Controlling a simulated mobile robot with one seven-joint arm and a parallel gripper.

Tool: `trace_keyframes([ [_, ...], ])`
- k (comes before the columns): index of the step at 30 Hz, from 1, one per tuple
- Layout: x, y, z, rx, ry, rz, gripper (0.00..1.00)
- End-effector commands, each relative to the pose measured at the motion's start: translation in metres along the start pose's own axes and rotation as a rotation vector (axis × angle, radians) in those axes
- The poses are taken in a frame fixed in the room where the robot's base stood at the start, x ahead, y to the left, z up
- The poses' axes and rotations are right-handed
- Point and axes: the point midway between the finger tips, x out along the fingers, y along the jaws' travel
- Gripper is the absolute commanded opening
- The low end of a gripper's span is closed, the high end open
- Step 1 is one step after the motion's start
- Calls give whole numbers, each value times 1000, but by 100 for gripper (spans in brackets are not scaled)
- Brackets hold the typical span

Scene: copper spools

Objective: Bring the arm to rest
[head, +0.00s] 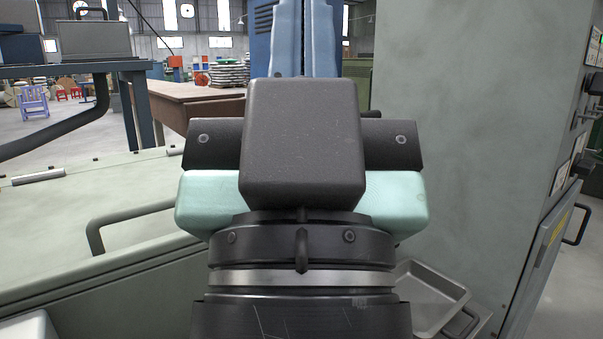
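My gripper (303,150) fills the middle of the head view, seen from its back. It has a dark grey box housing, a black crossbar with a bolt at each end, and pale teal sides. Below it is the round black wrist with a silver ring. The fingers are hidden behind the housing, so I cannot tell whether they are open or shut, or whether they hold anything. No copper spool is visible.
A large grey-green cabinet (455,140) stands close on the right. A pale green machine top (90,210) with a black handle (125,222) lies on the left. A metal tray (428,295) is low at right. A brown table (175,98) stands behind.

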Motion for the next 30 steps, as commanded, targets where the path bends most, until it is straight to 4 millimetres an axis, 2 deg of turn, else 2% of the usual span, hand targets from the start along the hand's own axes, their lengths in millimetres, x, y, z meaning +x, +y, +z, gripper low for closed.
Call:
trace_keyframes([
  [1, 25, 0, -20, -1, -4, -1, 0],
  [8, 74, 0, -64, -2, -6, -3, 0],
  [30, 243, -2, -221, -1, -8, -5, 0],
])
